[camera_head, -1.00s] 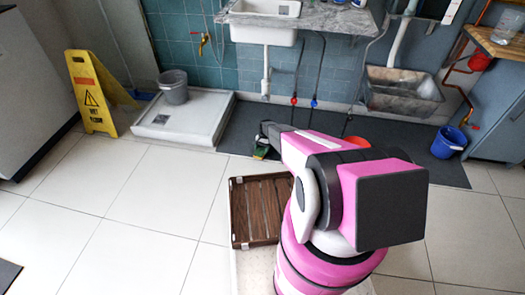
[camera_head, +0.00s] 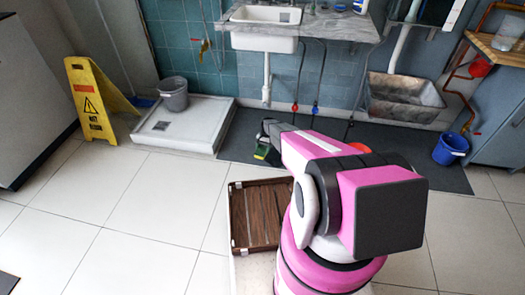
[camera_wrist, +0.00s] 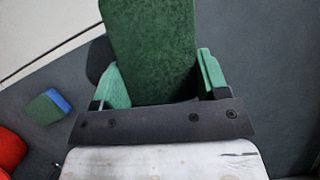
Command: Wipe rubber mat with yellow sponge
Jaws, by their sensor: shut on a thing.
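The rubber mat (camera_head: 237,140) is a dark grey strip on the floor below the sinks. My gripper (camera_head: 266,141) is over its left part, partly hidden by my pink arm. In the wrist view my gripper (camera_wrist: 157,85) is shut on the sponge (camera_wrist: 150,45), which shows a broad dark green face between the two green fingers. In the head view the sponge (camera_head: 262,152) looks green with a thin yellowish edge. The grey mat fills much of the wrist view (camera_wrist: 275,70). Whether the sponge touches the mat I cannot tell.
A small green-and-blue block (camera_wrist: 47,106) and a red object (camera_wrist: 10,150) lie left in the wrist view. A brown slatted crate (camera_head: 258,215) stands in front of the mat. A white shower tray (camera_head: 180,128) is at left, a blue bucket (camera_head: 449,148) at right.

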